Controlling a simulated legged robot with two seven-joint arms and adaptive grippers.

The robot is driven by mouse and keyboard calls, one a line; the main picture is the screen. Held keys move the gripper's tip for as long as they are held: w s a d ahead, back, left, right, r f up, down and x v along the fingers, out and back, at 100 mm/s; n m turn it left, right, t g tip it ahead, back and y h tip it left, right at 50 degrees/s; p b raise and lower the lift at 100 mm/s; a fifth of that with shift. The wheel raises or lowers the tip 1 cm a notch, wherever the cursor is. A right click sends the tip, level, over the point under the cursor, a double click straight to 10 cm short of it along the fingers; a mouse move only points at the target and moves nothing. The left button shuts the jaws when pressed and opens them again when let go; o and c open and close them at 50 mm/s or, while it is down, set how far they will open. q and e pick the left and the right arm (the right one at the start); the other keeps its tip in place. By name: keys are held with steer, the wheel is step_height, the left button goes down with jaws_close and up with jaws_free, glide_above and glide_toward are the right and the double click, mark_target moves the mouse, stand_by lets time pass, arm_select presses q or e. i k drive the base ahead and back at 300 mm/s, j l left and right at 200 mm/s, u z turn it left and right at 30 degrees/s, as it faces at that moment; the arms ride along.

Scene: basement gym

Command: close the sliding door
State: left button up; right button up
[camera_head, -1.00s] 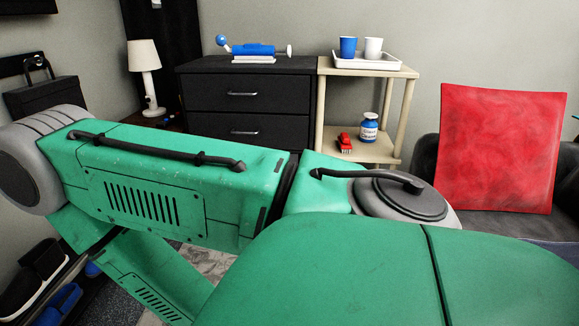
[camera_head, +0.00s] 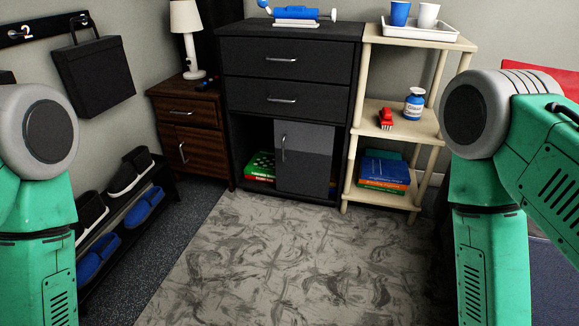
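The sliding door (camera_head: 308,160) is a dark grey panel with a vertical silver handle (camera_head: 283,149) near its left edge. It stands in the lower compartment of the black cabinet (camera_head: 290,52), in the middle to right part of the opening. The compartment is open to the left of the door, where a green box or book (camera_head: 261,165) shows inside. A narrow dark gap shows to the right of the door. Only green and grey links of my two arms show at the left and right edges. Both grippers are out of view.
A beige shelf (camera_head: 397,130) with cups, a bottle, a red toy car and books stands right of the cabinet. A brown nightstand (camera_head: 191,120) with a lamp and a shoe rack (camera_head: 120,215) are on the left. The patterned rug (camera_head: 290,270) in front is clear.

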mark_target(303, 151)
steer(key=z, duration=0.25)
steer(key=i+j+z, duration=0.5)
steer(key=i, duration=0.4)
steer(key=i+j+z, duration=0.45)
steer(key=i+j, duration=0.35)
